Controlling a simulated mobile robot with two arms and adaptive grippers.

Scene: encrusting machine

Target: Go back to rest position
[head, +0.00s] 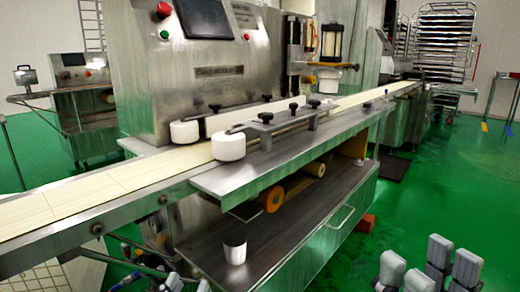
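The conveyor belt (100,185) runs from lower left past the machine. A metal side shelf (300,150) juts toward me, above a lower shelf (270,235) with a small dark-topped white cup (235,249). Tray racks (440,50) stand behind. The green floor (440,190) at right is clear.

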